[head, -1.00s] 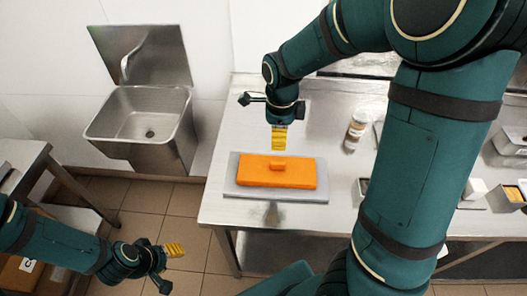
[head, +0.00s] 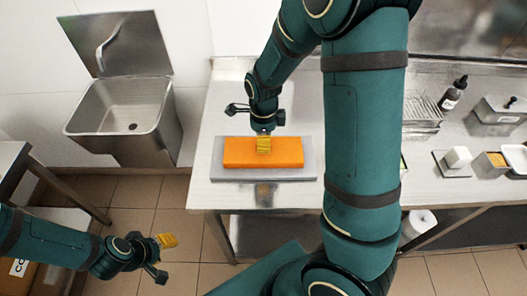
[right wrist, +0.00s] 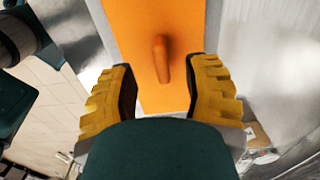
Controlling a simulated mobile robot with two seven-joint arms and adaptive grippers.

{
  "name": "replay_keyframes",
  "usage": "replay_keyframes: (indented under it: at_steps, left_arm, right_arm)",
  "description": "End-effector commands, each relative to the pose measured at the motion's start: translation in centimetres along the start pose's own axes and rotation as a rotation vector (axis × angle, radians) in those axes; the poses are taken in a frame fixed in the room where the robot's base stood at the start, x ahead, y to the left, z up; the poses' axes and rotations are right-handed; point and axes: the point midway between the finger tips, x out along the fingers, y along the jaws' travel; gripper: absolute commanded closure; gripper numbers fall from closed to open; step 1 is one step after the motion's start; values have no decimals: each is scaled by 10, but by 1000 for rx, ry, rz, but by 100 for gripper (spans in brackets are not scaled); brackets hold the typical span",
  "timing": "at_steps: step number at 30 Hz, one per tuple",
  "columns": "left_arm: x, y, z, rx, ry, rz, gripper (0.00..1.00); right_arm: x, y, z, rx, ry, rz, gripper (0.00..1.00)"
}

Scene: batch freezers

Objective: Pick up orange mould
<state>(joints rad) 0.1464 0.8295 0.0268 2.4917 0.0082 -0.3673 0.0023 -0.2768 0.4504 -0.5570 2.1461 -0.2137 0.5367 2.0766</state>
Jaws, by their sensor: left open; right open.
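The orange mould (head: 237,153) is a flat rectangular block lying on a grey tray (head: 225,174) near the front left edge of the steel table. It also shows in the right wrist view (right wrist: 195,30), with a raised orange handle (right wrist: 161,59) on its top. My right gripper (head: 264,145) is over the middle of the mould in the head view. In the right wrist view its yellow fingers (right wrist: 162,92) are apart, on either side of the handle's near end, with nothing between them gripped. My left gripper (head: 170,241) is open and empty, low over the floor at the left.
A steel sink (head: 128,112) is on the wall at the left. On the table at the right stand a wire rack (head: 424,110), a dark bottle (head: 453,94), a white block (head: 459,157) and small containers. The table left of the tray is bare.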

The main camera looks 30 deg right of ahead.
Motion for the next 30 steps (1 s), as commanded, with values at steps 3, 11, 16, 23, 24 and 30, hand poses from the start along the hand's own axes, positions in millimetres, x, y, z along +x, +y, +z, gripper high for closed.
replay_keyframes:
  at_steps: [3, 11, 16, 23, 24, 30]
  left_arm:
    - [4, -1, 0, 0, 0, -1, 53]
    - [5, -2, 0, 0, 0, -1, 53]
    - [5, -2, 1, 0, 0, -1, 53]
    - [5, -1, 1, 0, 0, -1, 53]
    - [5, -2, 1, 0, 0, -1, 53]
    - [5, -2, 1, 0, 0, -1, 53]
  right_arm:
    - [19, -1, -1, 0, 2, 2, 52]
    - [28, -1, 0, 0, 0, -1, 52]
    - [28, -1, 0, 0, 0, -1, 67]
    - [28, -1, 0, 0, 0, -1, 100]
    - [28, -1, 0, 0, 0, -1, 100]
    - [28, -1, 0, 0, 0, -1, 100]
